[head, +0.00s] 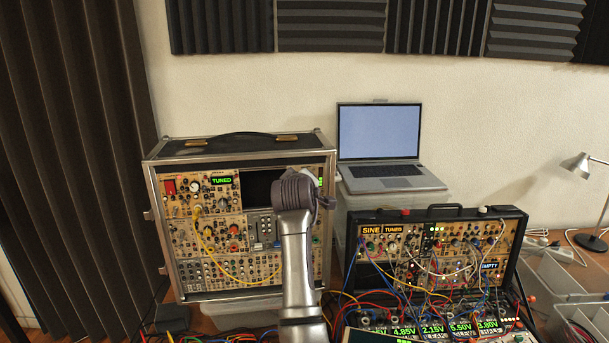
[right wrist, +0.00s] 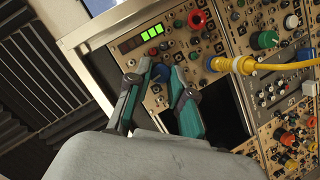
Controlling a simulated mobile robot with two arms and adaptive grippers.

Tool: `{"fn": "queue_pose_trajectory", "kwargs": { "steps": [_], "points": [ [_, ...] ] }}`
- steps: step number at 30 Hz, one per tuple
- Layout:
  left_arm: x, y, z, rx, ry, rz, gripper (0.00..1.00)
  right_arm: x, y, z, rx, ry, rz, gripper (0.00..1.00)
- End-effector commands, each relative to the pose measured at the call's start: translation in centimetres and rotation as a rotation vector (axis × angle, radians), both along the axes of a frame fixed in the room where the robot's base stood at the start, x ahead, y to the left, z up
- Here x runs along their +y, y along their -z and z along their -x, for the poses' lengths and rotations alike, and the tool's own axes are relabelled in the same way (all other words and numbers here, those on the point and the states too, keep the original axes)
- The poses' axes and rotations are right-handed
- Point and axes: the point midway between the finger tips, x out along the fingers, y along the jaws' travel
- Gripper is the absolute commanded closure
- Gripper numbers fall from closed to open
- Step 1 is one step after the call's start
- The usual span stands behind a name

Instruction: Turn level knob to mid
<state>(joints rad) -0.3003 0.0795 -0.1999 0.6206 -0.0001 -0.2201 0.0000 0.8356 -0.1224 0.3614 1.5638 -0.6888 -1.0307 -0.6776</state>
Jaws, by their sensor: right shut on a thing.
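My right arm (head: 293,215) reaches up to the upper right of the left synth case (head: 152,240) in the head view. It hides its own gripper and the panel behind it. In the right wrist view my right gripper (right wrist: 162,72) has its teal fingertips at the panel, closed around a small dark knob (right wrist: 161,73), which I take as the level knob. The fingers hide most of it, so its pointer and label cannot be read. A bar of lights (right wrist: 142,40) beside it shows red on one side and several lit green segments. My left gripper is not in view.
A yellow cable (right wrist: 285,66) is plugged in close to the gripper, near a red knob (right wrist: 197,19) and green knob (right wrist: 265,40). A dark empty bay (right wrist: 222,112) is beside the fingers. A laptop (head: 380,135) and second synth case (head: 435,212) stand to the right.

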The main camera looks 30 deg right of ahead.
Motion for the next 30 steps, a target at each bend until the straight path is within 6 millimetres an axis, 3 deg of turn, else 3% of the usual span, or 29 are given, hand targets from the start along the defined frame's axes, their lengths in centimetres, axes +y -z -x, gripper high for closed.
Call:
{"fn": "queue_pose_trajectory", "kwargs": {
  "steps": [9, 25, 26, 30],
  "points": [
    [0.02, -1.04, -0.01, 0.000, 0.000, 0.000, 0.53, -0.03, 0.10, 0.03, -0.040, 0.000, -0.105, 1.00],
    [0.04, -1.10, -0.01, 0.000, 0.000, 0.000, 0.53, -0.04, 0.22, 0.04, -0.046, 0.000, -0.121, 1.00],
    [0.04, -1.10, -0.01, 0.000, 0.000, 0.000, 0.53, -0.04, 0.22, 0.04, -0.046, 0.000, -0.121, 0.73],
    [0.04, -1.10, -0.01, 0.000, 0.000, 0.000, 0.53, -0.05, 0.14, 0.03, -0.048, -0.001, -0.120, 0.53]
  ]
}}
